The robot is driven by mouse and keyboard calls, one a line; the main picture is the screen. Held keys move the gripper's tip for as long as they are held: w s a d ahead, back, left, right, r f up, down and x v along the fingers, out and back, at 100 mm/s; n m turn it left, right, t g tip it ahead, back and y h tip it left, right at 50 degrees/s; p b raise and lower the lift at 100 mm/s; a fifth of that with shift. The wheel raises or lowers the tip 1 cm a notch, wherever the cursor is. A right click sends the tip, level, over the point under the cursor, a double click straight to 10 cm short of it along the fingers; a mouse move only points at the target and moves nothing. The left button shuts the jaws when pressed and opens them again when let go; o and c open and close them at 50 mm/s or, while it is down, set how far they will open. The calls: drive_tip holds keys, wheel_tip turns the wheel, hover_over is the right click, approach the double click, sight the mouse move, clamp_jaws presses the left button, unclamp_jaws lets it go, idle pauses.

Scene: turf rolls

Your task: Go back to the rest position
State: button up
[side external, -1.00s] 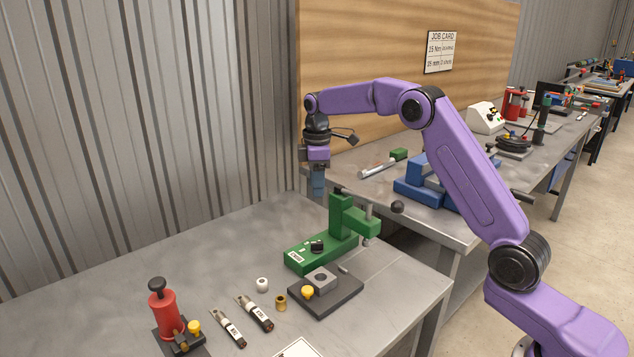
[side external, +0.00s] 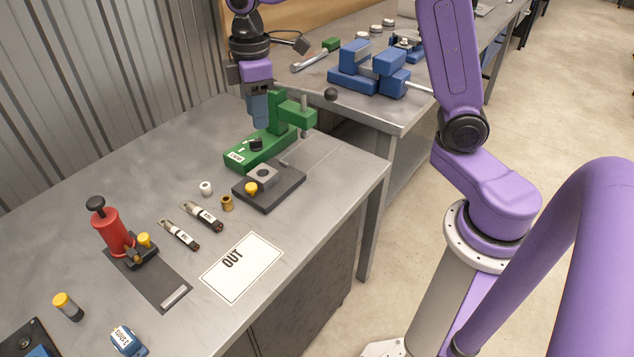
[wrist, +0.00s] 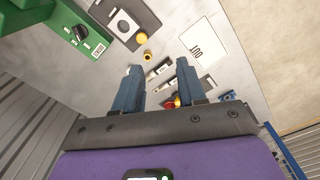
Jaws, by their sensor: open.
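My gripper (side external: 261,112) hangs down at the back of the near bench, behind the green press (side external: 262,147) in the side view. Its blue-grey fingers point down and partly hide behind the press. In the wrist view, the two fingers of my gripper (wrist: 158,67) stand apart with nothing held between them. The green press also shows at the upper left of the wrist view (wrist: 65,30).
A dark fixture (side external: 283,190) stands before the press. A blue vise (side external: 352,78) occupies the back bench.

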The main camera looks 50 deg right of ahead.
drive_tip(key=s+d+f, duration=0.2)
drive_tip(key=s, duration=1.2)
drive_tip(key=s+d+f, duration=0.2)
drive_tip(key=s+d, duration=0.1)
drive_tip(key=s, duration=1.1)
drive_tip(key=shift+s+n, duration=0.2)
drive_tip(key=shift+n, duration=0.2)
